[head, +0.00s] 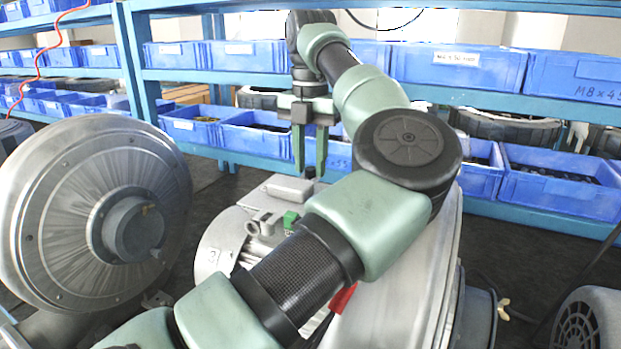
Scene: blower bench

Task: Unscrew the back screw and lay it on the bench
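My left gripper (310,170) points down over the back of the grey blower motor (208,250), just behind its terminal box (288,188). Its two green fingers stand apart, with a clear gap between them. A small dark thing (310,172) shows low between the fingertips. I cannot tell for sure whether it is the back screw, or whether the fingers touch it. My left arm crosses in front of the motor and hides much of it. My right gripper is not in view.
A large round metal blower housing (70,215) stands at the left. Another grey motor (590,320) is at the lower right corner. Blue shelves (350,75) with blue bins (560,180) run along the back. A small strip of dark surface (212,190) is clear between the blower and the motor.

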